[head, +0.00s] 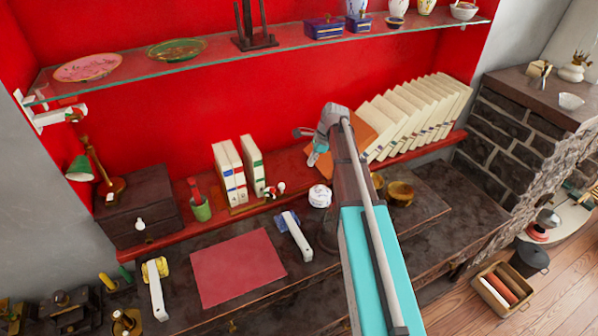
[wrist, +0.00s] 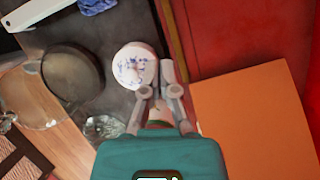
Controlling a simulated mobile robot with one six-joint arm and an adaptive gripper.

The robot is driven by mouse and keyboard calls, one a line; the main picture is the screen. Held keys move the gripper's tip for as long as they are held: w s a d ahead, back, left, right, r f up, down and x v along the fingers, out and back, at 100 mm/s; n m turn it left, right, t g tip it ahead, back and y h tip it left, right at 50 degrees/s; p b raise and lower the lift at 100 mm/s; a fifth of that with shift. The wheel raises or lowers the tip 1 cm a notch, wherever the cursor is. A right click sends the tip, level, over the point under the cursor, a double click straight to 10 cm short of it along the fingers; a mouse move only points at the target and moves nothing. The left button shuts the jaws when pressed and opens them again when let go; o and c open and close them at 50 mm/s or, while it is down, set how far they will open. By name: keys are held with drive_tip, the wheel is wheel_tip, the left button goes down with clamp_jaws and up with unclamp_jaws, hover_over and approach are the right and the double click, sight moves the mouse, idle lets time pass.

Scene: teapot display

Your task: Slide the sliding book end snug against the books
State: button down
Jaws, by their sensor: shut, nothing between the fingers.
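My gripper (head: 313,157) is shut and empty. It is in front of the red wall, just left of an orange book cover (head: 377,128). In the wrist view its closed fingers (wrist: 160,92) show beside a white lidded pot with blue marks. Three white upright books (head: 228,173) stand on a wooden base (head: 247,207) on the red shelf, left of my gripper and apart from it. One of them stands a little to the right of the other two. A small white, red and black piece (head: 273,190) is at the base's right end; I cannot tell whether it is the sliding book end.
Several cream books (head: 420,112) lean in a row at the right. The white pot (head: 320,195) stands below my gripper. A glass shelf (head: 250,52) with dishes is above. A green cup (head: 200,208) and lamp (head: 85,168) are at the left.

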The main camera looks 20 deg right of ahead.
drive_tip(key=b, duration=1)
approach(285, 192)
drive_tip(key=shift+d+f, duration=1.1)
drive_tip(key=shift+f, duration=1.5)
drive_tip(key=shift+a+r+p, duration=0.25)
drive_tip(key=shift+a+p, duration=0.3)
drive_tip(key=shift+a, duration=1.45)
